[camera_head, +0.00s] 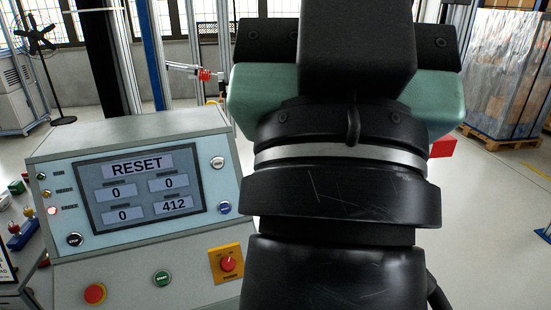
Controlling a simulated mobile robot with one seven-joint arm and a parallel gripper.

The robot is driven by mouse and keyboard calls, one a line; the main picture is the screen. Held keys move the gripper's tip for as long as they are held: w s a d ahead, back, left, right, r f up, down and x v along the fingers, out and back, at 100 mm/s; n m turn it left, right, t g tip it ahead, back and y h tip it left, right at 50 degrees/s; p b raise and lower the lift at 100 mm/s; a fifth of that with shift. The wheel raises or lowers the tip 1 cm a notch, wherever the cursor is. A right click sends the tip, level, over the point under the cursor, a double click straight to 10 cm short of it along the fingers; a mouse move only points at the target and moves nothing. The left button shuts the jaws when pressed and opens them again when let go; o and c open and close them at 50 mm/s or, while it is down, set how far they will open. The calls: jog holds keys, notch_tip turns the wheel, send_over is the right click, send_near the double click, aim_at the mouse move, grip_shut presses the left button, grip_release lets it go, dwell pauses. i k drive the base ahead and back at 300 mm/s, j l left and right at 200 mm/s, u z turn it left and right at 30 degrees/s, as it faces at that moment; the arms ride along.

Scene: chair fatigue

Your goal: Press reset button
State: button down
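A grey control box (130,145) stands on the left. Its screen (140,186) shows RESET at the top, with fields reading 0, 0, 0 and 412. A blue button (224,208) and a white button (217,162) sit right of the screen. A black button (75,240) is at its lower left. The front has a green START button (162,279). The small button labels are too small to read, so I cannot tell which button is reset.
A red mushroom button (94,294) and a red knob on a yellow plate (228,264) are also on the box's front. A black fan (42,60) stands behind at the left. Wrapped goods on a pallet (505,75) stand at the back right.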

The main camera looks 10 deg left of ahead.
aim_at(225, 208)
jog(key=i+j+z, duration=0.15)
jog(key=j, duration=0.35)
jog(key=i+j+z, duration=0.2)
jog(key=j, duration=0.35)
jog(key=j+z, duration=0.15)
jog(key=j, duration=0.4)
jog(key=i+j+z, duration=0.15)
jog(key=j, duration=0.4)
jog(key=k, duration=0.05)
